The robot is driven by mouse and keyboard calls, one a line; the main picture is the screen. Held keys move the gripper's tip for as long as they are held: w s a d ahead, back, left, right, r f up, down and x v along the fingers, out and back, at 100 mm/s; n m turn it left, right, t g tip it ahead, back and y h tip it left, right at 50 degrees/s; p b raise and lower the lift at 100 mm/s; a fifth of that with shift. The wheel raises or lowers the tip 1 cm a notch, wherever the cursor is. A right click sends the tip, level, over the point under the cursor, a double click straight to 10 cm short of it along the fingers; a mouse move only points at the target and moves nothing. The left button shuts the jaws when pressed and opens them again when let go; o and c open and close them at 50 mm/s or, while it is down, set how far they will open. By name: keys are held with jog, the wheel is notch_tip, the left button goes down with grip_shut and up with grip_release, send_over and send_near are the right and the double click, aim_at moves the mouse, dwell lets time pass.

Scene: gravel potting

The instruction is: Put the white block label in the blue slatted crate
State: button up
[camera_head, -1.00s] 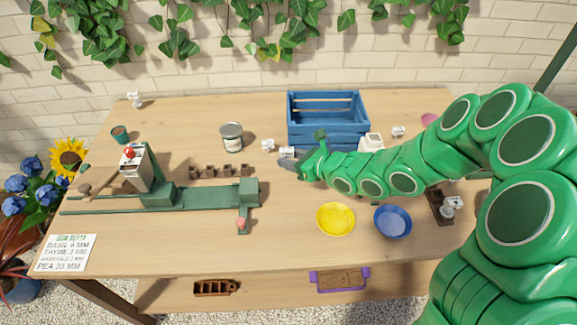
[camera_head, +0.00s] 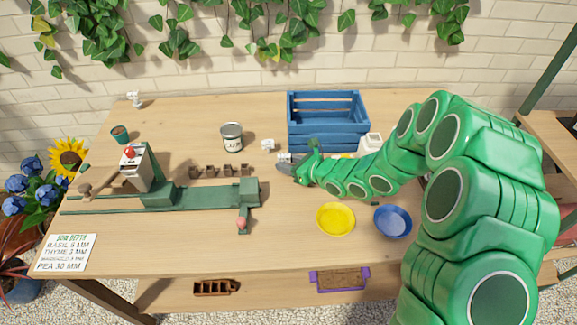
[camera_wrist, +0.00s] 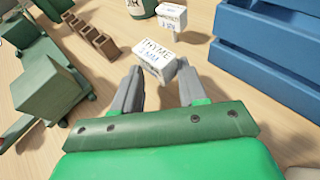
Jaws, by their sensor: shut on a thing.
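My gripper (camera_wrist: 160,78) is shut on a white block label (camera_wrist: 153,58) marked with thyme and a depth in mm, held at the fingertips. In the head view my gripper (camera_head: 287,165) is low over the table, just left of and in front of the blue slatted crate (camera_head: 328,138). The held label (camera_head: 283,156) shows there only in part. I cannot tell if it touches the table. The crate's slatted side (camera_wrist: 262,62) is at the right in the wrist view, apart from the label. A second white block label (camera_wrist: 172,17) stands behind the held one.
A tin can (camera_head: 232,138) stands left of the crate. A brown row of small pots (camera_head: 218,171) and a green bench device (camera_head: 205,197) lie left of my gripper. Yellow (camera_head: 335,219) and blue (camera_head: 393,222) dishes lie in front.

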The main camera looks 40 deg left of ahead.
jog(key=shift+f, duration=0.65)
jog(key=shift+f, duration=0.1)
jog(key=o, duration=1)
jog(key=shift+o, duration=0.2)
jog(key=shift+w+d+r, duration=0.1)
jog(key=shift+d+r, duration=0.2)
jog(key=shift+d, duration=0.1)
jog(key=v, duration=1.1)
jog(key=shift+d, duration=0.1)
